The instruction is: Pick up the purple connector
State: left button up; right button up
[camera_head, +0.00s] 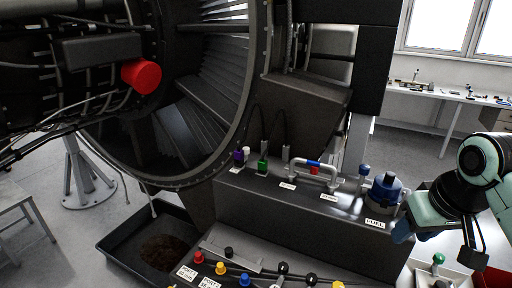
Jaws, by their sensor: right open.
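The purple connector (238,156) stands upright at the left end of the dark ledge (300,215), beside a small white connector (246,151) and left of a green connector (262,165). A dark cable loops up behind it. My right gripper (440,242) is at the right edge, open and empty, its fingers pointing down. It is far to the right of the purple connector, past the blue-topped FUEL canister (383,193). My left gripper is not in view.
A front panel holds several coloured knobs (245,279). The large engine ring (258,90) overhangs at left. A black tray (120,247) lies on the floor.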

aim_at(238, 153)
jog(key=i+j+z, duration=0.1)
jog(key=j, duration=0.2)
jog(key=i+j+z, duration=0.1)
jog(key=j, duration=0.25)
jog(key=i+j+z, duration=0.1)
jog(key=i+j, duration=0.3)
jog(key=j, duration=0.3)
jog(key=i+j+z, duration=0.15)
jog(key=j, duration=0.2)
jog(key=j+z, duration=0.1)
jog(key=j, duration=0.25)
jog(key=i+j+z, duration=0.1)
jog(key=j, duration=0.25)
jog(key=i+j+z, duration=0.15)
jog(key=j, duration=0.25)
jog(key=i+j+z, duration=0.1)
jog(key=j, duration=0.3)
jog(key=i, duration=0.1)
